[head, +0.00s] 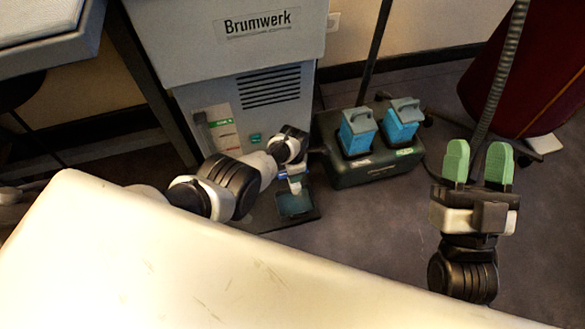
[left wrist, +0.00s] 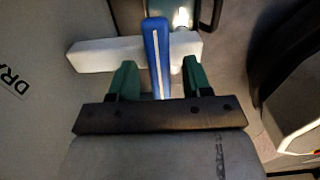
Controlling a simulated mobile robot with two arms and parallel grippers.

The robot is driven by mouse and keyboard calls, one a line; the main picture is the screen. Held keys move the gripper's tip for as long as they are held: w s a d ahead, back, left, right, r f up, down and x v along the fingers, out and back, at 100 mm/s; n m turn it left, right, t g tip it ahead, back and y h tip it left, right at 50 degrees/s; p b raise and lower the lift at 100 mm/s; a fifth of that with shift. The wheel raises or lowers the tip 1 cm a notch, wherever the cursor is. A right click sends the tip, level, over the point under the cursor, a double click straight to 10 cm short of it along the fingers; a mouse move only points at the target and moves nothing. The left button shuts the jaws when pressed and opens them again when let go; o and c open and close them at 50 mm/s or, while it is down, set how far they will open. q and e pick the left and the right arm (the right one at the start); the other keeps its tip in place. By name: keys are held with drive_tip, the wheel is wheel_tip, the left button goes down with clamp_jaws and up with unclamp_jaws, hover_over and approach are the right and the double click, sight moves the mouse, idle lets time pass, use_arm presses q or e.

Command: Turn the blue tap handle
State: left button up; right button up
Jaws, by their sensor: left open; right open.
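The blue tap handle (left wrist: 155,45) is a narrow bar with a pale stripe along its middle. It crosses a white tap body (left wrist: 100,53) low on the grey machine. My left gripper (left wrist: 158,66) is open, with its green fingers on either side of the handle's near end and gaps showing on both sides. In the head view, my left arm reaches down to the tap, and its wrist hides most of the handle and the fingers. My right gripper (head: 477,162) is open and empty, far to the right of the tap, with green fingers pointing up.
The grey Brumwerk machine (head: 240,45) stands behind the tap. A teal tray (head: 295,204) lies below it. A dark charger base (head: 345,175) with two blue batteries stands to the right. A pale surface (head: 160,265) fills the near left. A dark red object (head: 535,75) stands far right.

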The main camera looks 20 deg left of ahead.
use_arm(q)
drive_tip(key=shift+r, duration=0.1)
use_arm(e)
drive_tip(key=shift+w, duration=0.1)
